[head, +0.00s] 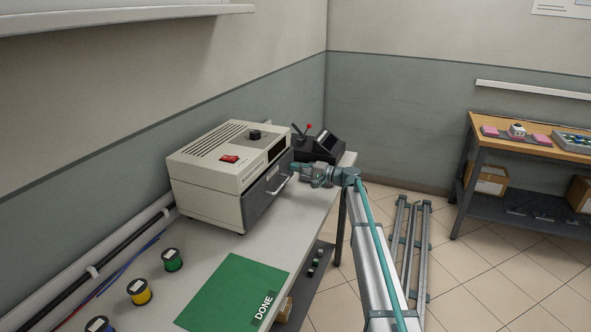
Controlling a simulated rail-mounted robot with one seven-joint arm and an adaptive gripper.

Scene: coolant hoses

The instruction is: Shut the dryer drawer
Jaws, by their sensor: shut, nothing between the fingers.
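The dryer (205,180) is a beige box with a vented top, a black knob and a red switch, standing on the bench against the left wall. Its dark grey drawer front (262,200) with a pale bar handle (279,186) faces right. The drawer front looks flush or nearly flush with the box; I cannot tell if a small gap is left. My gripper (296,167) is shut and empty, at the far upper corner of the drawer front, beyond the handle. I cannot tell whether its fingertips touch the front.
A black device (318,147) with a red-tipped lever stands behind my gripper. A green mat (236,290) marked DONE lies on the near bench (205,254). Several wire spools (140,291) stand along the wall side.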

